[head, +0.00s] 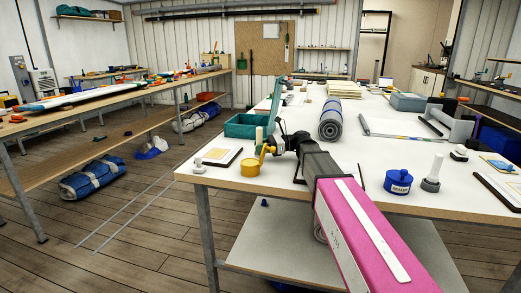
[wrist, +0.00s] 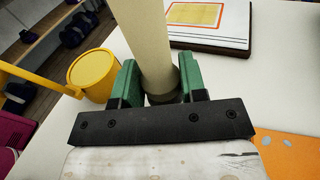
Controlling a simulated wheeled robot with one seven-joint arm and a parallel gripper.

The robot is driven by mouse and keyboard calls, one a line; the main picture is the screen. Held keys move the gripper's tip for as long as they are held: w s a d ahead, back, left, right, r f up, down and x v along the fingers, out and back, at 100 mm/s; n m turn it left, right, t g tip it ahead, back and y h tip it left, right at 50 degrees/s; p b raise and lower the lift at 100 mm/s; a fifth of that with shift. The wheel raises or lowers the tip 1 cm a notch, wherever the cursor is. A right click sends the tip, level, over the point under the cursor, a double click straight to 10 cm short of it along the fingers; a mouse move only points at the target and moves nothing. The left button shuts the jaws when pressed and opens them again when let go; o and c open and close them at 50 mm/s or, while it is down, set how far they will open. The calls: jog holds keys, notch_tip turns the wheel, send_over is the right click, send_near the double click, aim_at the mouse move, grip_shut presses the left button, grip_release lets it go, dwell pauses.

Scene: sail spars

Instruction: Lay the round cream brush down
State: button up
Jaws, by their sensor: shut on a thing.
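The round cream brush (wrist: 148,40) stands between the green fingers of my gripper (wrist: 158,82) in the wrist view, with its long cream handle running up out of the picture. My gripper is shut on its lower part. In the head view the brush (head: 259,135) shows as a small upright cream stick beside my gripper (head: 268,147), over the near left part of the white table (head: 330,185). Its lower end is hidden by the gripper, so I cannot tell whether it touches the table.
A yellow pot (head: 249,168) stands close left of the gripper. A framed sheet (head: 217,156) lies near the table's left edge. An open green box (head: 245,126) stands behind. A blue sealer tin (head: 398,182) is to the right. Some bare tabletop lies between.

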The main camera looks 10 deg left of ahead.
jog(key=shift+f, duration=0.35)
jog(key=shift+f, duration=0.55)
jog(key=o, duration=1)
jog(key=shift+d+r, duration=0.15)
jog(key=shift+r, duration=0.5)
jog(key=v, duration=1.1)
jog(key=shift+w+d, duration=0.1)
jog(key=shift+d, duration=0.25)
